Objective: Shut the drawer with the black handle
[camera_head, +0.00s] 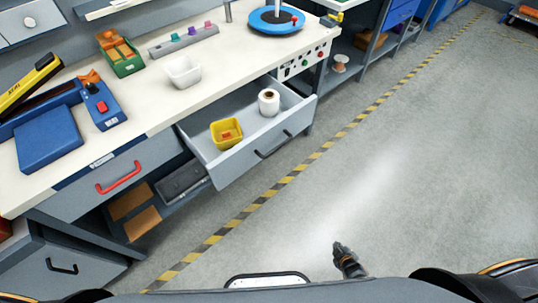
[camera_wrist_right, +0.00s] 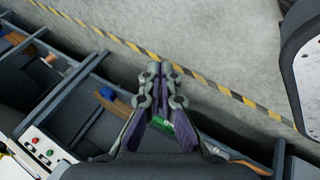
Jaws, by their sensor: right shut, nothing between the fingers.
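The drawer (camera_head: 225,168) with the black handle (camera_head: 273,146) is pulled well out from under the workbench. It holds a yellow bin (camera_head: 226,133) and a white roll (camera_head: 268,102). My right gripper (camera_head: 338,245) is low in the head view, over the floor, apart from the drawer and to the lower right of its handle. In the right wrist view its fingers (camera_wrist_right: 160,68) meet at the tips and hold nothing. My left gripper is not in view.
A shut drawer with a red handle (camera_head: 118,178) is left of the open one. A lower cabinet (camera_head: 60,270) also has a black handle. The bench top (camera_head: 145,95) carries several items. The floor (camera_head: 400,180) beyond the striped line is clear.

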